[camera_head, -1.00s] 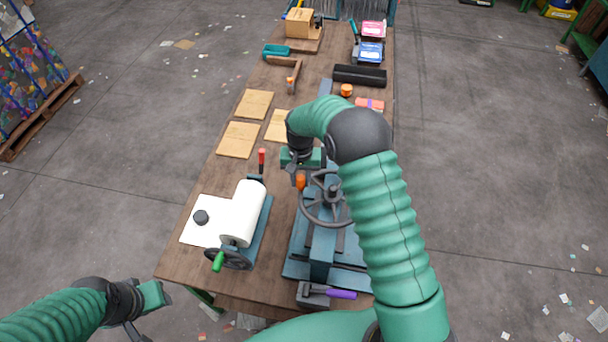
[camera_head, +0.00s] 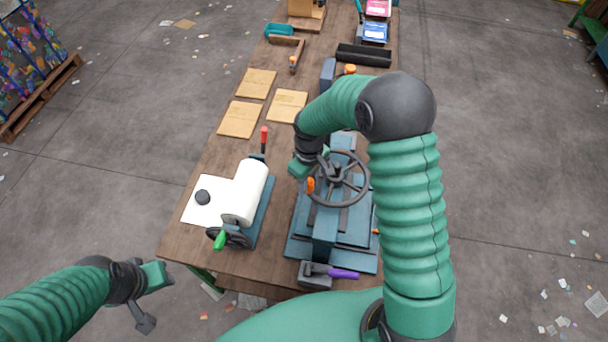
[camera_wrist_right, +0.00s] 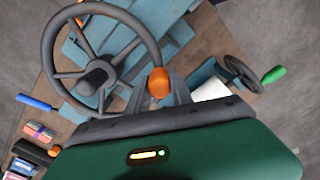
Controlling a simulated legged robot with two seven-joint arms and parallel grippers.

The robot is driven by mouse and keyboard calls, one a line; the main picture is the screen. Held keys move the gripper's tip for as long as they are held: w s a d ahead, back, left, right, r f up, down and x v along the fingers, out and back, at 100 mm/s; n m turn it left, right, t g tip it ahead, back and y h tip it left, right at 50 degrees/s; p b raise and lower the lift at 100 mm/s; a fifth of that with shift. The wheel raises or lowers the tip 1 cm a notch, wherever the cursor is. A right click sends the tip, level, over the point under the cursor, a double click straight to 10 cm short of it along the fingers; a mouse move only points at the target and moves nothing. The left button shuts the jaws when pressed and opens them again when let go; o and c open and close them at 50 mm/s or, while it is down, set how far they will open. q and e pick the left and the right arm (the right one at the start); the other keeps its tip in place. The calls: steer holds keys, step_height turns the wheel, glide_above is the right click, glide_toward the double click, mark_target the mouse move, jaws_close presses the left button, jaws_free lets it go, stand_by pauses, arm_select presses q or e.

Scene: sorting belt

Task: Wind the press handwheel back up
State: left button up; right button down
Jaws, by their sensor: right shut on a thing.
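The press (camera_head: 325,232) is a blue-grey frame near the table's front right. Its dark spoked handwheel (camera_head: 337,172) lies on top, with an orange handle (camera_head: 310,186) on the left, near side of the rim. My right gripper (camera_head: 309,176) is at this handle and shut on it; the fingers are largely hidden in the head view. In the right wrist view the handwheel (camera_wrist_right: 93,80) fills the upper left, and the orange handle (camera_wrist_right: 159,82) stands at the fingers (camera_wrist_right: 170,95). My left gripper (camera_head: 150,290) hangs off the table's front left corner, away from the press; its jaw opening is unclear.
A roll device (camera_head: 245,190) with white paper and a green-handled crank (camera_head: 220,240) stands left of the press. A purple-handled tool (camera_head: 343,274) lies at the press's front. Cardboard sheets (camera_head: 240,119) and other items lie farther back. My right arm covers the table's right edge.

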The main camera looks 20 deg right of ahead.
arm_select(q)
steer(key=shift+r, duration=0.1)
arm_select(e)
steer(key=shift+s+d+r+n, duration=0.15)
steer(key=shift+s+n, duration=0.35)
steer(key=shift+s, duration=0.05)
steer(key=c, duration=1.5)
jaws_free()
steer(key=shift+o, duration=1.3)
steer(key=shift+s, duration=0.15)
steer(key=shift+o, duration=0.6)
steer(key=shift+s+d, duration=0.1)
steer(key=shift+s, duration=0.1)
steer(key=shift+w+r, duration=0.25)
arm_select(q)
steer(key=f+b, duration=0.3)
steer(key=b, duration=0.1)
steer(key=shift+s+f, duration=0.2)
steer(key=shift+f, duration=0.2)
arm_select(e)
step_height(320, 180, up, 16)
steer(key=shift+r, duration=0.15)
